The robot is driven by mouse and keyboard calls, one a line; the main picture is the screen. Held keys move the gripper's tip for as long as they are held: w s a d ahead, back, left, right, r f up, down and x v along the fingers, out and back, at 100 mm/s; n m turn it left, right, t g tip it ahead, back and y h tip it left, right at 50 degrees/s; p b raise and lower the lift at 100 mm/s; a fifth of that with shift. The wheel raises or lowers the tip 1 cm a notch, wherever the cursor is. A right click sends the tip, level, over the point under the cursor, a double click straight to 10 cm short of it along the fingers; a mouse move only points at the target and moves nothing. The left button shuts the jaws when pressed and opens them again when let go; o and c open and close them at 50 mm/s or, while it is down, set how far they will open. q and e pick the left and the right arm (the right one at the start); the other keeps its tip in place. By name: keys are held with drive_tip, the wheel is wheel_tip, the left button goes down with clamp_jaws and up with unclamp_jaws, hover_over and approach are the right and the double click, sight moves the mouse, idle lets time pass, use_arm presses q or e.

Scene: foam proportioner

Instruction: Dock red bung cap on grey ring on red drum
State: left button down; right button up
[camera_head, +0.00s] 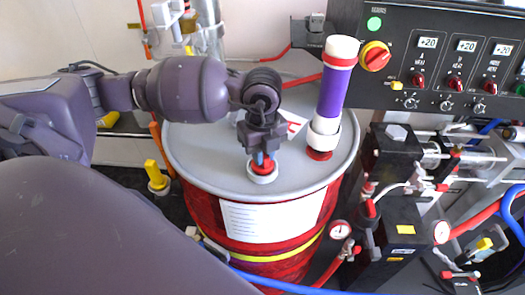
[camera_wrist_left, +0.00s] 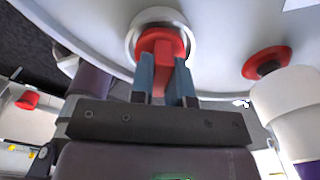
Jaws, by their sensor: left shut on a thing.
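The red drum (camera_head: 295,258) stands upright with a grey lid (camera_head: 200,150). The pale grey ring (camera_head: 262,178) is near the lid's front edge; it also shows in the left wrist view (camera_wrist_left: 161,14). My left gripper (camera_head: 262,158) points down over the ring and is shut on the red bung cap (camera_head: 261,167). In the left wrist view the two blue-grey fingers (camera_wrist_left: 165,75) grip the cap (camera_wrist_left: 163,42), which lies inside the ring's outline. I cannot tell whether the cap rests fully down in it. My right gripper is not in view.
A purple and white cylinder (camera_head: 334,90) stands on a red fitting (camera_head: 319,154) on the lid, right of my gripper. A black control panel (camera_head: 440,50) and pump unit (camera_head: 395,160) are close on the right. A blue hose (camera_head: 300,289) runs in front of the drum.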

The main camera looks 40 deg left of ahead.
use_arm(q)
drive_tip(key=shift+f, duration=0.3)
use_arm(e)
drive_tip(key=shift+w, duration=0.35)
use_arm(q)
drive_tip(key=c, duration=1.4)
unclamp_jaws()
